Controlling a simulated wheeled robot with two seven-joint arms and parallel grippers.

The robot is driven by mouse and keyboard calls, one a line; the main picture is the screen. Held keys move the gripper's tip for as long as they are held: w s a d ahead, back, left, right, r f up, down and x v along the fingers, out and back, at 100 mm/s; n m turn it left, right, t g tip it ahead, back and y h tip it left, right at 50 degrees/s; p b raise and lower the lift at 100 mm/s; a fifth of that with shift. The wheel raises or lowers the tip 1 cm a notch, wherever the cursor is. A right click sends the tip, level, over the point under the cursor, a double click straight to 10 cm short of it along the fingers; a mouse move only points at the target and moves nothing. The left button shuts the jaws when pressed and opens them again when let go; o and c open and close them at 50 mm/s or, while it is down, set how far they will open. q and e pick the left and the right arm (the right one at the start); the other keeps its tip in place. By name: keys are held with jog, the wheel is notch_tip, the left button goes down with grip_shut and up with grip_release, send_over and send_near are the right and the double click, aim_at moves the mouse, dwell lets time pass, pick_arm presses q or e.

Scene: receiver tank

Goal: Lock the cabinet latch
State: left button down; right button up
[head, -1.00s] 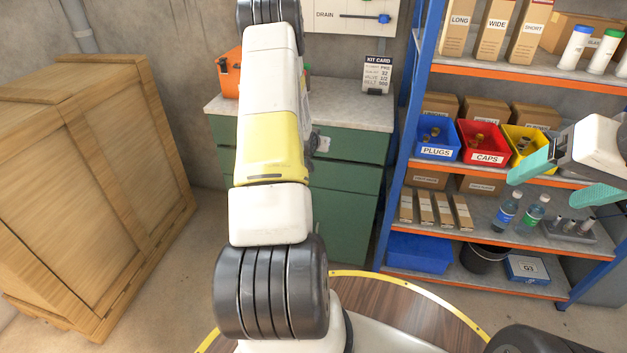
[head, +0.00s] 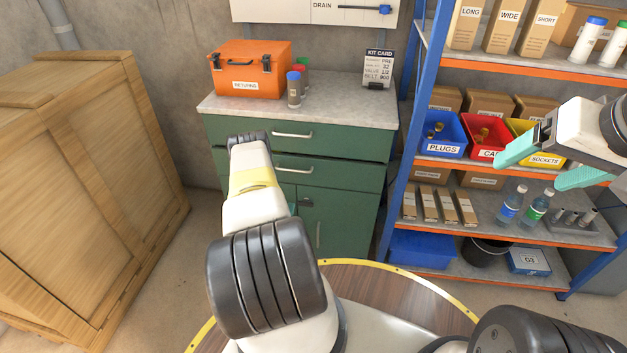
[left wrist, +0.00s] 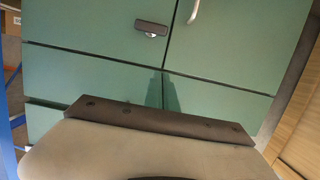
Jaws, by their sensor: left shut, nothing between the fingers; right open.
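The green cabinet (head: 345,170) stands against the back wall, with drawers above and two doors below. In the left wrist view, the dark latch (left wrist: 151,28) is on one door panel, its bar roughly crosswise and its end close to the seam between the doors. In the head view my arm hides the latch. My left gripper (head: 292,208) is in front of the doors, shut and empty, mostly hidden behind my arm; a bit of teal shows. A metal door handle (left wrist: 193,10) is beside the latch. My right gripper (head: 545,165) is open and empty in front of the shelves.
An orange box (head: 250,72) and small bottles (head: 294,90) stand on the cabinet top. A wooden crate (head: 85,190) is at left. A blue-and-orange shelf unit (head: 480,165) with bins is at right. Bare floor lies between crate and cabinet.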

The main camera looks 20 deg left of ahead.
dwell(0.3)
pick_arm(q)
jog(key=x, duration=1)
notch_tip(320, 180, down, 3)
jog(key=shift+r, duration=0.15)
jog(key=shift+f, duration=0.65)
